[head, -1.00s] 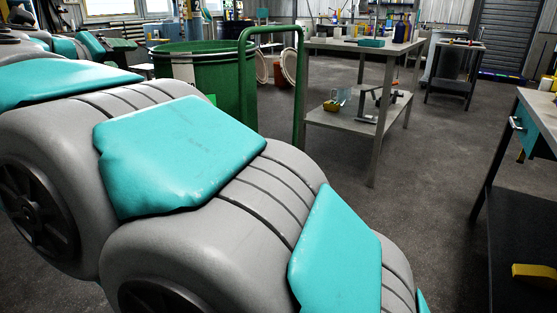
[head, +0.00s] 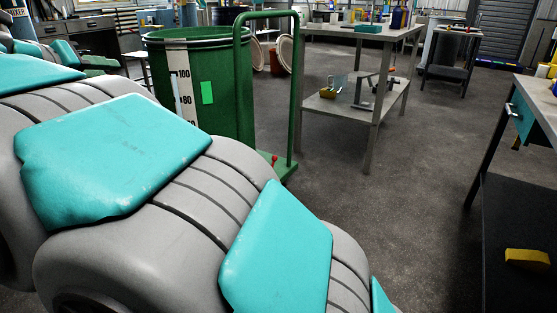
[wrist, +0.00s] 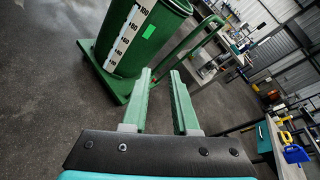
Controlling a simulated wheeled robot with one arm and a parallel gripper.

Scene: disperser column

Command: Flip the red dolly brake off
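A green drum (head: 205,90) with a white scale strip and a light green label stands on a green dolly (head: 287,168) with a tall tube handle (head: 241,75). The small red brake lever (head: 275,160) shows low at the dolly's handle end, partly behind my arm, in the head view. In the wrist view the drum (wrist: 148,35) and dolly (wrist: 104,80) are tilted at upper left; I cannot make out the red lever there. My gripper (wrist: 161,78) has its two green fingers apart with nothing between them. It is short of the dolly and hidden in the head view.
A grey table with a lower shelf (head: 345,104) stands right of the dolly, with tools on it. A dark bench (head: 530,225) with a yellow block (head: 527,258) is at the right edge. The dark floor (head: 420,165) between them is clear.

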